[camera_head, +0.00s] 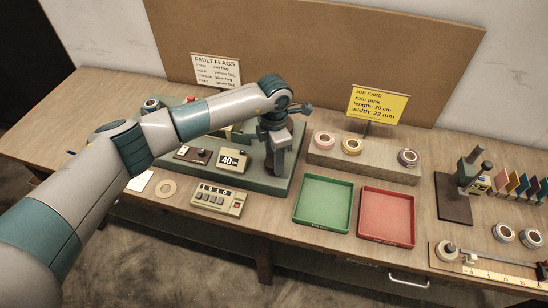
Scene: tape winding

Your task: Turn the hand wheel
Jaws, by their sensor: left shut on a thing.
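My left gripper (274,122) comes in from the left over the winding machine and is shut at the top of its dark grey post. What it grips appears to be the hand wheel, but the wrist and forearm hide most of it. The machine's green base (262,185) stands at the back middle of the bench, with a small display reading 40 (232,160) on it. The arm covers the machine's left part. My right gripper is not in view.
A dark stand (454,199) and a ruler (500,276) are at the right.

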